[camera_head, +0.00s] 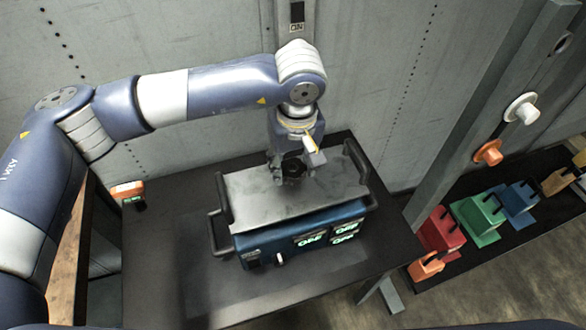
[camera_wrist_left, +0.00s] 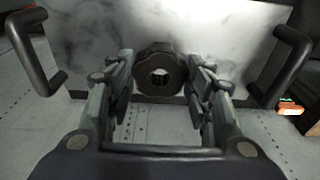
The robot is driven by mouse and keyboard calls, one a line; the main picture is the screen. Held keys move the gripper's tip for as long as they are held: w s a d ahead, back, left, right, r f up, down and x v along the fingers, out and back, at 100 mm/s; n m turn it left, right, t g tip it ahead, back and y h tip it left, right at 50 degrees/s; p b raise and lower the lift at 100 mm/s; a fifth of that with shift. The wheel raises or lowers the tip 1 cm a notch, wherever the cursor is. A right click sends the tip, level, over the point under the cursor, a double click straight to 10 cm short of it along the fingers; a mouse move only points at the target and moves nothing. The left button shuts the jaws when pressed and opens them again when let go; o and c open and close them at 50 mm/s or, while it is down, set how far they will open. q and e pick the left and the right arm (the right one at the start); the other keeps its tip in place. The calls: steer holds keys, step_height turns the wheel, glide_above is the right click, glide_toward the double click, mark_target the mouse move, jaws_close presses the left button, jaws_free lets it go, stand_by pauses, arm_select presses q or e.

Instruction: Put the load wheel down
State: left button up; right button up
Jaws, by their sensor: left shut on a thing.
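The load wheel is a small dark, lobed wheel with a hole in its middle. It shows between the fingers in the left wrist view (camera_wrist_left: 160,73) and as a dark shape under the wrist in the head view (camera_head: 293,168). My left gripper (camera_head: 291,172) points down over the grey top of a blue instrument box (camera_head: 300,236) and is shut on the wheel. I cannot tell whether the wheel touches the box top. The fingers hide part of it in the head view. My right gripper is not in view.
The box has black handles (camera_head: 356,160) and green displays; it stands on a dark table (camera_head: 180,275). An orange device (camera_head: 128,190) sits at the table's back left. Coloured blocks (camera_head: 480,218) stand on a low dark shelf at right, beyond a grey post. The table's front left is clear.

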mark_target(293, 174)
arm_select(q)
step_height(293, 174, down, 3)
steer(key=shift+r+p, duration=0.1)
steer(key=shift+p, duration=0.65)
steer(key=shift+f+b, duration=0.3)
steer(key=shift+b, duration=0.05)
steer(key=o, duration=1.3)
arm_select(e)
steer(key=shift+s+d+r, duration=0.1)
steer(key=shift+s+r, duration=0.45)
arm_select(q)
steer(key=shift+r, duration=0.1)
